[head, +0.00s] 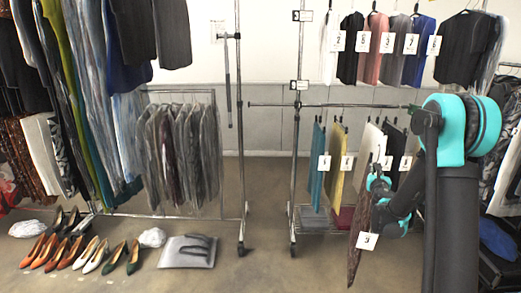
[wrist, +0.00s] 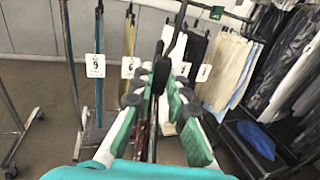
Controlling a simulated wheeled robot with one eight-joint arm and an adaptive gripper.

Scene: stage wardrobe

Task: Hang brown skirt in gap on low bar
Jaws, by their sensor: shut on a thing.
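The brown skirt (head: 357,222), with a white tag, hangs edge-on below my gripper (head: 377,186) in the head view. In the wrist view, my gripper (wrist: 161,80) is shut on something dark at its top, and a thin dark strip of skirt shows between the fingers. The low bar (head: 330,105) holds a teal skirt (head: 317,165), a yellow skirt (head: 337,165), a white skirt (head: 371,147) and black ones (head: 394,153). A gap shows between yellow and white. The held skirt is below the bar, apart from it in the head view.
Tagged tops (head: 373,50) hang on the upper bar. A wire shelf (head: 315,218) with folded cloth lies under the skirts. Left stand a rack of grey garment bags (head: 180,150), a clothes rail and several shoes (head: 95,255). The floor between the racks is clear.

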